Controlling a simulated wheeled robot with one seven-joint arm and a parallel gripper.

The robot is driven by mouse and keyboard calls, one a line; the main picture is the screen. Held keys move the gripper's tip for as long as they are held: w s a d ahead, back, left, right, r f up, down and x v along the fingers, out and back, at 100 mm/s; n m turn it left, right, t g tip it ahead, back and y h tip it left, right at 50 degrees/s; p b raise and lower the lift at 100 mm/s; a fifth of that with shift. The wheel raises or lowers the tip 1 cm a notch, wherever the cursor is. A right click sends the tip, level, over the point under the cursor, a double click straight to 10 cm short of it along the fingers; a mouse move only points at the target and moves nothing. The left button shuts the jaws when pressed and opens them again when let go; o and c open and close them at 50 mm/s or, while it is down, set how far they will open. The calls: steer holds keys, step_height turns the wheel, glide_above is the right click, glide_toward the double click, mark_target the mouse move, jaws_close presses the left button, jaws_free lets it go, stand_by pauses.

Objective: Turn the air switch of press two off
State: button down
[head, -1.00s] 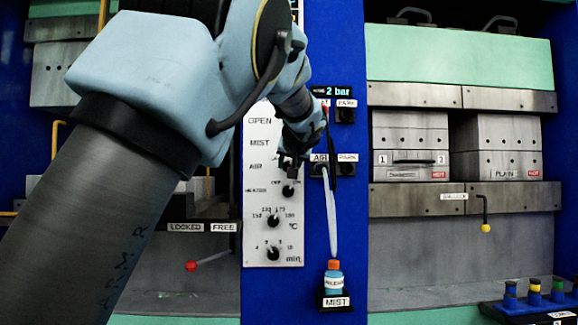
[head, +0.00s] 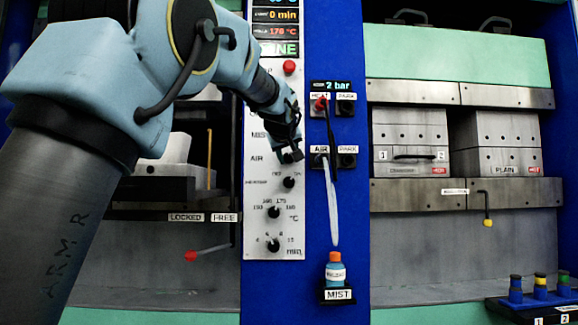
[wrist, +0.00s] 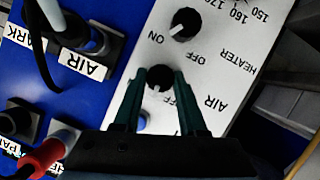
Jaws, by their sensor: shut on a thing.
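The control panel (head: 262,205) is a white upright strip on the blue frame, with a column of black knobs. The air knob (wrist: 158,80) is black and round, beside the AIR label, which reads upside down in the wrist view. My gripper (wrist: 159,84) has its two dark green fingers on either side of this knob, shut on it. In the head view my gripper (head: 292,154) is at the AIR row and mostly hides the knob. The OFF lettering beside the knob is partly covered by a finger. The knob's exact pointer angle is hard to tell.
The black heater knob (wrist: 185,24) sits close by on the same panel. To the right, hose sockets labelled AIR and PARK (head: 346,160) carry a hanging hose (head: 332,200). A mist bottle (head: 335,272) stands below. A red button (head: 289,67) is higher on the panel.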

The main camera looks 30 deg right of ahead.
steer(key=n+h+b, duration=0.2)
steer(key=n, duration=0.1)
steer(key=shift+w+a+f, duration=0.1)
steer(key=shift+a, duration=0.05)
steer(key=shift+n, duration=0.3)
stand_by(0.4)
steer(key=shift+c, duration=2.3)
jaws_free()
steer(key=b+v, duration=0.3)
steer(key=v, duration=0.8)
steer(key=shift+w, duration=0.15)
